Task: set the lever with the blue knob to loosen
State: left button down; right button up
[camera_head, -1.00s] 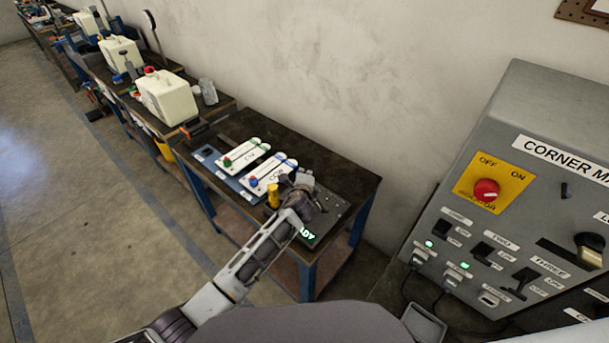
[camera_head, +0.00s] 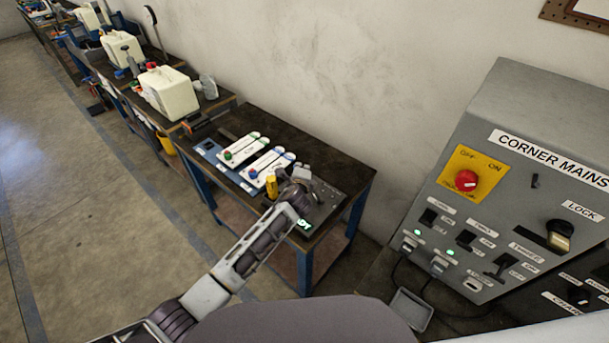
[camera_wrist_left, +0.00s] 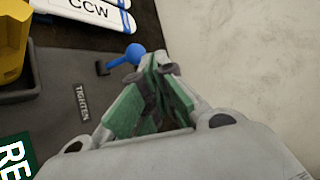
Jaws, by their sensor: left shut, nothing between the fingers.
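The blue knob (camera_wrist_left: 137,52) shows in the wrist view at the end of a short lever, which leaves a dark pivot (camera_wrist_left: 103,68) on the grey panel (camera_wrist_left: 62,72). A label reading TIGHTEN (camera_wrist_left: 82,102) lies below the lever. My left gripper (camera_wrist_left: 158,62) is shut and empty, with its green-padded fingers together just right of the knob. I cannot tell whether fingertip and knob touch. In the head view my left gripper (camera_head: 301,174) is over the panel's right part and hides the lever. No loosen label is visible. My right gripper is not in view.
A yellow block-like part (camera_head: 271,185) stands just left of the gripper. White boards (camera_head: 268,166), one marked CCW (camera_wrist_left: 88,8), lie beyond. A grey CORNER MAINS cabinet (camera_head: 530,120) stands at right. The wall is behind the bench (camera_head: 345,172).

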pick_arm(q)
jog(key=s+r, duration=0.6)
jog(key=s, duration=0.2)
jog(key=shift+s+a+r+b, duration=0.15)
jog(key=shift+b, duration=0.3)
dwell(0.7)
